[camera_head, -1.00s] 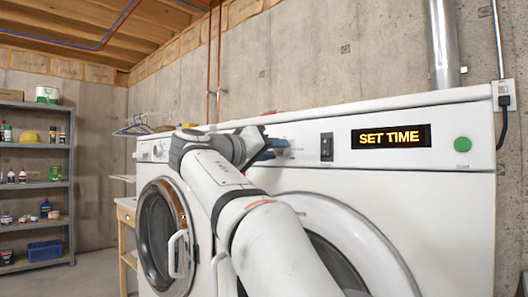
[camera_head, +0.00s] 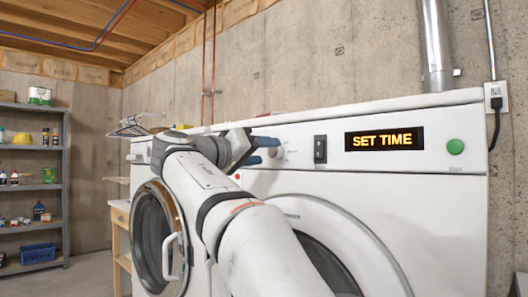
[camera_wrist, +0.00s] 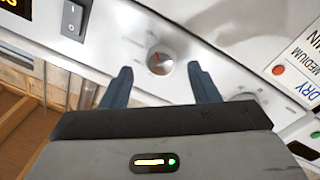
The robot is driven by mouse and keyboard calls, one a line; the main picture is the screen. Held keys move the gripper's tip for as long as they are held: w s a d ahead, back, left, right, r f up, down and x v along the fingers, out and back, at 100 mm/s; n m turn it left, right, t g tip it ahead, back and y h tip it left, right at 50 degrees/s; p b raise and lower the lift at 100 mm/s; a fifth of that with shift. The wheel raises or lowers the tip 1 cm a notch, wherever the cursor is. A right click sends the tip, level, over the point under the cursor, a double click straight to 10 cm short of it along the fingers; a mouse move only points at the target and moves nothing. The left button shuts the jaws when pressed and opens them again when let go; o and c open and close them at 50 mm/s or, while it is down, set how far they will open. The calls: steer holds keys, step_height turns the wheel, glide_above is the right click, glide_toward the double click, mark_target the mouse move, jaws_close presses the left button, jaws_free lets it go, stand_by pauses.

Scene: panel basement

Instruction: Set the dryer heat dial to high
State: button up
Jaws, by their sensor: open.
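The dryer (camera_head: 465,215) is white, with a display reading SET TIME. In the head view my gripper (camera_head: 263,150) stands in front of the panel, left of the rocker switch, the dial (camera_head: 275,152) partly showing beside the fingers. I cannot tell any contact.
A black rocker switch (camera_wrist: 70,18) is near the dial; a second knob (camera_wrist: 240,103) lies on the other side. A green button (camera_head: 455,147) is at the panel's right. A washer (camera_head: 140,205) stands at left, shelves (camera_head: 65,190) beyond.

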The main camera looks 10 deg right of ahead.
steer(key=v, duration=0.5)
steer(key=shift+s+a+p, duration=0.2)
steer(key=shift+p, duration=0.1)
